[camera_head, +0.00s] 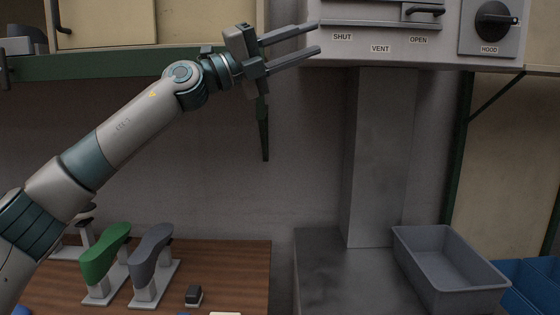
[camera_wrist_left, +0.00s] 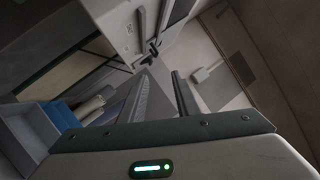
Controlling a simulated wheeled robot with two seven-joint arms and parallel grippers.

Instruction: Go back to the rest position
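My left gripper (camera_head: 290,44) is raised high in the head view, in front of the wall and just left of the labelled panel. Its two fingers are parallel and apart, with nothing between them. In the left wrist view the open fingers (camera_wrist_left: 164,97) point toward the panel and its handle. My right gripper is not in view. A green shoe last (camera_head: 104,254) and a grey shoe last (camera_head: 152,254) stand on light stands on the wooden table, well below the left gripper.
A panel (camera_head: 385,48) has SHUT, VENT and OPEN labels, a handle (camera_head: 424,11) and a HOOD knob (camera_head: 495,22). A grey bin (camera_head: 449,285) stands at lower right beside blue bins (camera_head: 530,283). A small dark block (camera_head: 194,295) sits on the table (camera_head: 236,262).

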